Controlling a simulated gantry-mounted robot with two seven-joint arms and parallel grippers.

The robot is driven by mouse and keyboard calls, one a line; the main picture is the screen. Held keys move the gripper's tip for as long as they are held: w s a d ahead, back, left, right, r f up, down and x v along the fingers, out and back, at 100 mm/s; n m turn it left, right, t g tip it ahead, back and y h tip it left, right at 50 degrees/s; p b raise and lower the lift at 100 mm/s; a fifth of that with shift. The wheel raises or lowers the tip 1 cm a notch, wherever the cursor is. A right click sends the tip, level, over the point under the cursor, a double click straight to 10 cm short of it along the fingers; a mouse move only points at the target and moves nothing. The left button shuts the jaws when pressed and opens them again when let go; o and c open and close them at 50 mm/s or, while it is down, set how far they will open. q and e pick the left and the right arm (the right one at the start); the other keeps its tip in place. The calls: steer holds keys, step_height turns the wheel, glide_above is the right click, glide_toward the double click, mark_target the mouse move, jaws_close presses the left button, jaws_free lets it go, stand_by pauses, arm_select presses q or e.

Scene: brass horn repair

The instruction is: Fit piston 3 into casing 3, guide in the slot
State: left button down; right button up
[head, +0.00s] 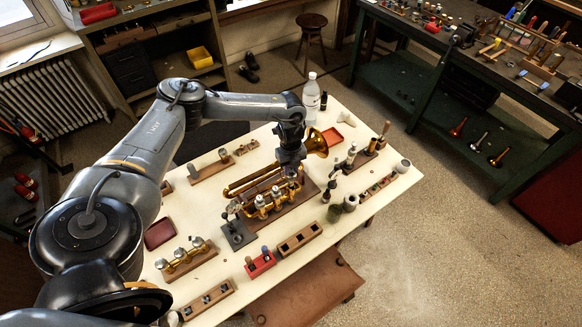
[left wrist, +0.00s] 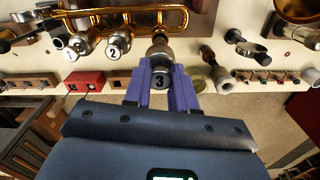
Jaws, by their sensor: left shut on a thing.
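The brass horn (head: 238,188) lies on a wooden board in the middle of the table, its bell toward the back right. In the left wrist view, caps marked 1 (left wrist: 72,52) and 2 (left wrist: 114,48) sit on the first two casings. My left gripper (left wrist: 163,88) has its purple fingers shut on piston 3 (left wrist: 160,82), whose dark cap marked 3 faces me. The piston is in line with a silvery part at the third casing (left wrist: 160,52). Its depth there and the guide and slot are hidden. My left arm comes down over the horn in the head view.
A wooden block with square holes (head: 299,239), a red block (head: 260,264) and a rack with brass parts (head: 185,257) stand in front. A clear bottle (head: 311,96) stands at the back. Small bottles and holders stand right of the horn.

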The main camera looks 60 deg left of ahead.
mark_target(291, 178)
arm_select(q)
steer(key=shift+p, duration=0.7)
stand_by(1.7)
steer(key=shift+f, duration=0.4)
steer(key=shift+f+b, duration=2.2)
steer(key=shift+f, duration=0.9)
steer(key=c, duration=0.8)
jaws_free()
steer(key=shift+c, duration=0.2)
steer(key=shift+r, duration=0.15)
step_height(291, 178, up, 9)
steer(key=shift+w+r, duration=0.1)
steer(key=shift+r, duration=0.7)
